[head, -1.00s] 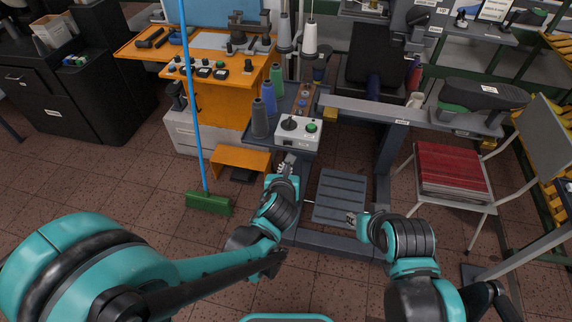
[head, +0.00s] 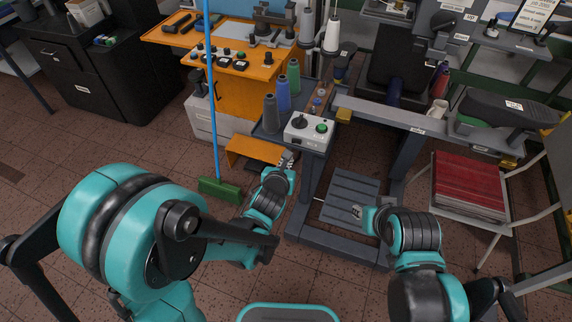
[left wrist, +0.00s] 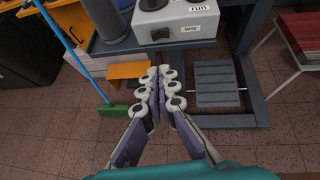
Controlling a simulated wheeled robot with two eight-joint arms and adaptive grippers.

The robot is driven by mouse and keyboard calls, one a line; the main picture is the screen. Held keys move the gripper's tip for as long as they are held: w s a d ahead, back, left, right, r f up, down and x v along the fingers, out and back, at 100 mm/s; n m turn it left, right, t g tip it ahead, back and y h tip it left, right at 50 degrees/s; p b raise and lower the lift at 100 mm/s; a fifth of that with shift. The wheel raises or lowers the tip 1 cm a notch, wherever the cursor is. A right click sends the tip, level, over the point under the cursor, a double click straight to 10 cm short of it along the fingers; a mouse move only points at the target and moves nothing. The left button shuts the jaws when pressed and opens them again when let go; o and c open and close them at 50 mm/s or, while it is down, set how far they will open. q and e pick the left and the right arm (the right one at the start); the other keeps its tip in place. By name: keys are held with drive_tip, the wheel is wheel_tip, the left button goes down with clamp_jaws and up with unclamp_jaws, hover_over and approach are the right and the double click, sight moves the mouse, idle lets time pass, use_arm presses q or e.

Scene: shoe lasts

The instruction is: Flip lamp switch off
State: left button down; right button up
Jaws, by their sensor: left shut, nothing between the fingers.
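The lamp switch is a white box (head: 300,140) with a black rotary knob (head: 299,122) and a green button (head: 321,128), standing on the grey machine table. In the left wrist view the box (left wrist: 205,19) carries a label reading "lamp" (left wrist: 190,29), and its knob (left wrist: 151,4) is cut by the top edge. My left gripper (head: 287,159) is shut and empty, below and in front of the box, apart from it. In the left wrist view its fingers (left wrist: 159,73) are together. My right gripper (head: 357,211) is low over the grey treadle; its finger opening is too small to tell.
Thread cones (head: 283,94) stand just left of the box. A green broom (head: 219,189) with a blue handle leans beside the orange bench (head: 255,76). A grey treadle (head: 350,195) lies below.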

sight(294, 143)
use_arm(q)
drive_tip(key=x, duration=0.3)
drive_tip(key=r+b+x, duration=0.1)
drive_tip(key=x, duration=0.2)
drive_tip(key=b+x, duration=0.1)
drive_tip(key=x, duration=0.2)
drive_tip(key=shift+w+r, duration=0.15)
drive_tip(key=shift+w, duration=0.2)
drive_tip(key=shift+w+d+r, duration=0.1)
drive_tip(key=shift+w, duration=0.25)
